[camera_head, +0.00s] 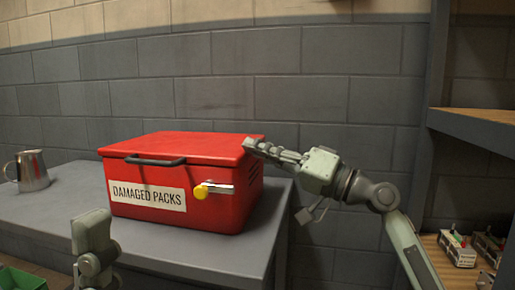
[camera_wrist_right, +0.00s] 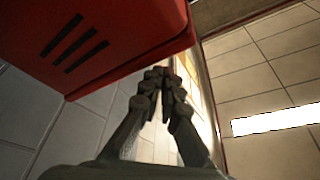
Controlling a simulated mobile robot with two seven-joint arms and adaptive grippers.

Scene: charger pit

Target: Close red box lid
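The red box (camera_head: 236,205) stands on a grey table, with a "DAMAGED PACKS" label and a yellow-ended latch (camera_head: 205,190) on its front. Its red lid (camera_head: 185,146), with a dark handle (camera_head: 155,160), lies down over the box; I cannot tell whether a small gap remains. My right gripper (camera_head: 250,145) is at the lid's right edge, its fingers together; contact is unclear. In the right wrist view the fingertips (camera_wrist_right: 163,75) are together with nothing seen between them, beside the red box (camera_wrist_right: 90,40) with dark slots. A left arm part shows at lower left; its fingers are not seen.
A metal jug (camera_head: 32,171) stands on the grey table (camera_head: 50,215) at the left. A green bin (camera_head: 20,279) is at the lower left corner. A shelf (camera_head: 475,125) with small devices (camera_head: 457,249) below is at the right. A block wall stands behind.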

